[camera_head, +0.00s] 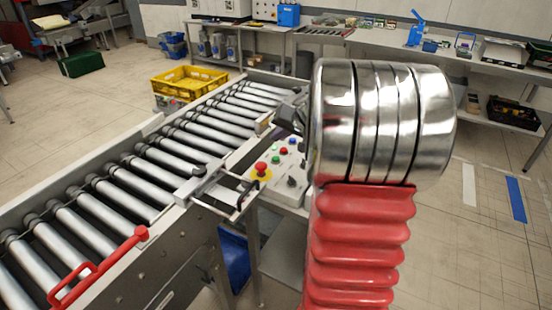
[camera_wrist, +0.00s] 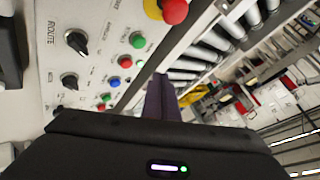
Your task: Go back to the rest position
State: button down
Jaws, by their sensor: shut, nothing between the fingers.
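My gripper (camera_wrist: 160,88) shows in the wrist view as dark, narrow fingers closed together, with nothing between them. They point over the edge of a light control panel (camera_wrist: 98,25). In the head view my red and chrome arm covers most of the gripper; only a dark part shows beside the panel (camera_head: 275,165). On the panel are a red emergency button on a yellow base (camera_head: 261,169), green, blue and red buttons, and black knobs. A black knob marked ROUTE (camera_wrist: 77,41) shows at the left in the wrist view. I cannot tell whether the fingers touch anything.
A roller conveyor (camera_head: 150,165) runs from the lower left to the back centre. A red handle (camera_head: 95,268) is on its near side. A yellow crate (camera_head: 188,82) stands beyond it. A workbench (camera_head: 455,55) lines the back right. The floor at the right is clear.

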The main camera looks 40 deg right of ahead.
dwell(0.6)
jog(key=s+a+r+n+g+y, duration=0.1)
jog(key=s+a+r+n, duration=0.15)
jog(key=a, duration=0.95)
jog(key=s+a+r+n+g+y, duration=0.1)
jog(key=s+a+r+n, duration=0.15)
jog(key=a, duration=1.05)
jog(key=s+a+f+n, duration=0.1)
jog(key=s+a+n, duration=0.1)
jog(key=s+a, duration=0.4)
jog(key=s+a+f+n+g+h, duration=0.1)
jog(key=s+a+n, duration=0.2)
jog(key=s, duration=0.9)
jog(key=a, duration=0.3)
jog(key=shift+s+f+g, duration=0.15)
jog(key=shift+f+g, duration=0.1)
jog(key=shift+g, duration=0.05)
